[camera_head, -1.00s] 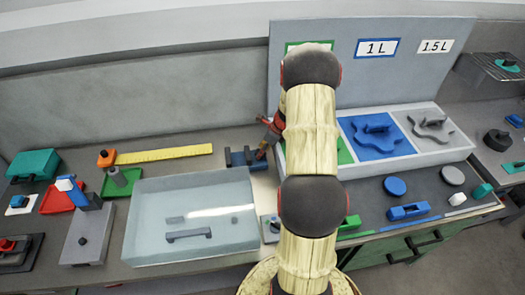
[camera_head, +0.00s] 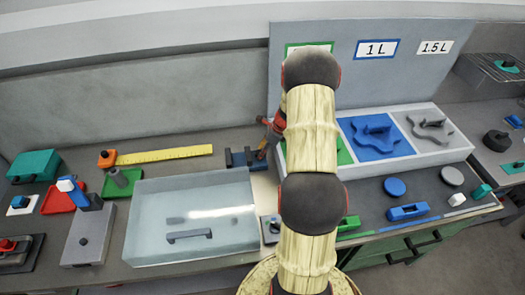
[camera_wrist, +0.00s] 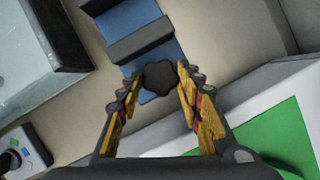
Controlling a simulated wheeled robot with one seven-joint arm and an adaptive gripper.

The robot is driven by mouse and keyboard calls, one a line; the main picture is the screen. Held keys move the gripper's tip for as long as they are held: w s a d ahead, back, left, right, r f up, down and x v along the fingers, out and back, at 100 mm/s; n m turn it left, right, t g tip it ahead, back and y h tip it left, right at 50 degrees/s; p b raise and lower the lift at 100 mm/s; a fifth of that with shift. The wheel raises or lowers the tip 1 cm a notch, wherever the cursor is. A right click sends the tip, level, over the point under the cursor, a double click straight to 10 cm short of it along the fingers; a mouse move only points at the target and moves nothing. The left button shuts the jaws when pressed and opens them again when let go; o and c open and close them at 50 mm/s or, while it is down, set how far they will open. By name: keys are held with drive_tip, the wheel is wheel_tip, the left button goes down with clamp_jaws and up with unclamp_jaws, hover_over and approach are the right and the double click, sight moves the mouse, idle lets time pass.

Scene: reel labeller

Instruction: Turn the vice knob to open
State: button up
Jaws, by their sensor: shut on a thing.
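The vice (camera_head: 243,157) is a blue base with dark grey jaw blocks on the worktop, behind the right end of the clear box. In the wrist view its blue body (camera_wrist: 135,14) and a dark jaw block (camera_wrist: 140,40) show, with a gap between the blocks. The black lobed vice knob (camera_wrist: 160,76) sits at the near end of the vice. My gripper (camera_wrist: 158,88) is shut on the knob, with a yellow finger on each side of it. In the head view my gripper (camera_head: 264,150) is at the vice's right end, partly hidden by my arm.
The clear lidded box (camera_head: 190,222) stands left of my arm. The white tray (camera_head: 466,147) with green, blue and grey sections is close on the right of my gripper. A small grey device with a black knob (camera_head: 272,228) sits in front. A yellow ruler (camera_head: 165,154) lies at the back left.

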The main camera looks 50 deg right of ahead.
drive_tip(key=n, duration=0.2)
drive_tip(key=n+g+y+p, duration=0.1)
drive_tip(key=n, duration=0.1)
drive_tip(key=n+p, duration=0.1)
drive_tip(key=n, duration=0.1)
drive_tip(key=shift+w+d+y, duration=0.25)
drive_tip(key=shift+d+y, duration=0.05)
drive_tip(key=shift+y, duration=0.1)
drive_tip(key=n+g, duration=0.1)
drive_tip(key=n, duration=0.1)
drive_tip(key=n+g+y, duration=0.1)
drive_tip(key=n, duration=0.2)
drive_tip(key=shift+w+n, duration=0.15)
drive_tip(key=shift+n, duration=0.15)
drive_tip(key=shift+a+f, duration=0.1)
drive_tip(key=shift+a, duration=0.1)
idle(0.5)
drive_tip(key=o, duration=1)
drive_tip(key=shift+o, duration=0.8)
drive_tip(key=shift+d, duration=0.1)
drive_tip(key=shift+d, duration=0.1)
